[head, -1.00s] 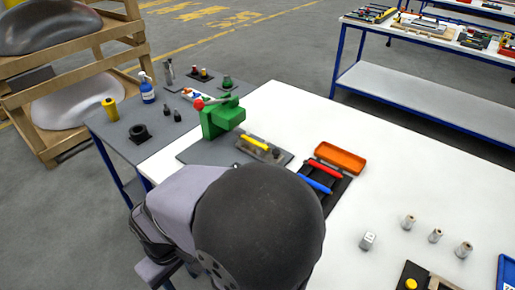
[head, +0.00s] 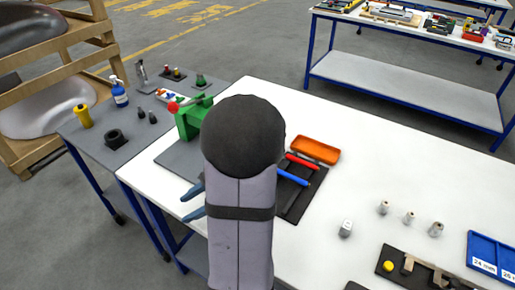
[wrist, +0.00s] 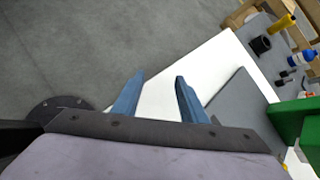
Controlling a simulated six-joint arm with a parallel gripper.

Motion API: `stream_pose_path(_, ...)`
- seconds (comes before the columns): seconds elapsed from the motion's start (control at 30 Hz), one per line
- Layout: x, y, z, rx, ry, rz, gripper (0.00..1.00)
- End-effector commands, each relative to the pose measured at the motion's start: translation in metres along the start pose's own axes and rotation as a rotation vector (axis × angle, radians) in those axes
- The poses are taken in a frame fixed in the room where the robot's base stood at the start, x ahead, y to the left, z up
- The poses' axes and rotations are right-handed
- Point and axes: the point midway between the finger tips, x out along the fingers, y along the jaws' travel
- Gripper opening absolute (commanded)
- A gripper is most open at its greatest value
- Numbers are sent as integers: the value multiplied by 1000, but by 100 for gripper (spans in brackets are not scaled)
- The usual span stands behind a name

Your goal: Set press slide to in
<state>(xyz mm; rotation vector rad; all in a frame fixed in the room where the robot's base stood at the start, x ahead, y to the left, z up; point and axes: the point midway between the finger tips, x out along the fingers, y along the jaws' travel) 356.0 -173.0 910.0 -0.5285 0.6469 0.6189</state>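The green press (head: 189,119) stands at the back left of the white table, with a red knob (head: 172,107) on its left side. Its green body also shows at the right edge of the wrist view (wrist: 298,120). My arm covers the area in front of the press, so the press slide is hidden and its position cannot be told. My gripper (head: 184,207) has two blue fingers, spread apart and empty. It is over the table's left edge, in front of the press and apart from it. In the wrist view the gripper (wrist: 160,76) has only table and floor between its fingers.
A grey mat (head: 172,163) lies under the press. To the right are a black tray (head: 308,195) with a red and a blue tool, and an orange bin (head: 316,150). A grey side table (head: 95,128) holds a blue bottle (head: 119,92) and a yellow cylinder (head: 83,116).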

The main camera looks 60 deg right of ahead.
Motion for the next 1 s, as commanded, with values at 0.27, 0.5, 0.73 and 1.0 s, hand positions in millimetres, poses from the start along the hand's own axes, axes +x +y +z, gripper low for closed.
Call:
stream_pose_path(0.27,-99,-85,-89,548,-108,-491,39)
stream_pose_path(0.5,-171,-105,-149,788,-183,-769,39)
stream_pose_path(0.73,-188,-107,-163,835,-201,-833,39)
stream_pose_path(1.0,-176,-119,-164,833,-202,-827,39)
